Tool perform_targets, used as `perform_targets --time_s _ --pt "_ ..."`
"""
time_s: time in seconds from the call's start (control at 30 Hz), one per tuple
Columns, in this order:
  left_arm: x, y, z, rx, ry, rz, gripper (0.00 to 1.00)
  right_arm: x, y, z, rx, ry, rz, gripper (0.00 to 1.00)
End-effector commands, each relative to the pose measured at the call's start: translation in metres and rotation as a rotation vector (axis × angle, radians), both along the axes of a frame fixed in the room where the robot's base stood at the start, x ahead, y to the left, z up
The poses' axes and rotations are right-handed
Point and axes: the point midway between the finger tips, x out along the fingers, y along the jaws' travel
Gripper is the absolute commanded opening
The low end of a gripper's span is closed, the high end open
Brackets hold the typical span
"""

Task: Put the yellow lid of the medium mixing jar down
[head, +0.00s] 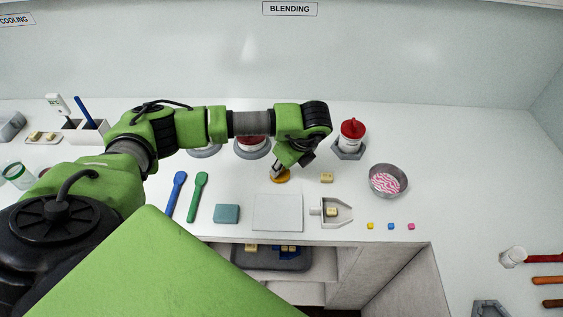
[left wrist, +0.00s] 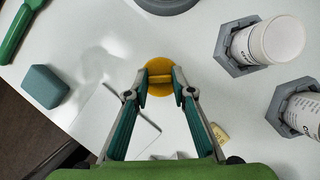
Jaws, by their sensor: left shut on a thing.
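The yellow lid (head: 283,179) is a round disc with a raised bar handle across its top. It also shows in the left wrist view (left wrist: 158,64). My left gripper (head: 276,171) points down at it, and its two fingers are shut on the bar handle, as the left wrist view (left wrist: 160,83) shows. The lid is low over the white counter, just behind the pale square board; I cannot tell whether it touches the counter. I cannot tell which jar is the medium mixing jar. My right gripper is in neither view.
A red-topped jar (head: 351,136) stands in a grey holder at the back; another (head: 252,142) is partly behind my arm. A square board (head: 278,212), scoop (head: 338,214), teal block (head: 227,214), green spatula (head: 197,197) and grey bowl (head: 374,190) lie around the lid.

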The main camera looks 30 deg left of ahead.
Motion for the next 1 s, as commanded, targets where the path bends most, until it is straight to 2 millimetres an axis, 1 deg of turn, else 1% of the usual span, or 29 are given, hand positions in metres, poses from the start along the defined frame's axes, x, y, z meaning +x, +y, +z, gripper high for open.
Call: perform_targets --time_s 0.2,0.33,0.37,0.4,0.43,0.77,0.83,0.9,1.0 --pt "0.0 0.0 -0.001 0.0 -0.001 0.001 0.14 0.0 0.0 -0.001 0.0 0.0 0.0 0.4" --pt "0.0 0.0 -0.005 0.0 -0.001 0.001 0.14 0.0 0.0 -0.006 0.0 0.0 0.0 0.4" --pt "0.0 0.0 -0.004 0.0 -0.001 0.001 0.28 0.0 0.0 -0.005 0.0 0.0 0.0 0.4" --pt "0.0 0.0 -0.003 0.0 -0.001 0.001 0.38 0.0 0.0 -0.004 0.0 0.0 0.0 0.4" --pt "0.0 0.0 -0.003 0.0 -0.001 0.001 0.39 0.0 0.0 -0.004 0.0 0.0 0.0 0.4" --pt "0.0 0.0 -0.002 0.0 0.0 0.001 0.39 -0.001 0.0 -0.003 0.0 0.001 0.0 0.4" --pt "0.0 0.0 0.002 0.0 0.0 0.001 0.39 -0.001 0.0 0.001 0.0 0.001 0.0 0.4" --pt "0.0 -0.004 0.004 -0.003 -0.004 -0.001 0.39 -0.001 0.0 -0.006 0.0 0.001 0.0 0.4" --pt "-0.001 -0.011 0.02 -0.003 -0.007 -0.002 0.39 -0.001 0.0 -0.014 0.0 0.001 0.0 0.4"
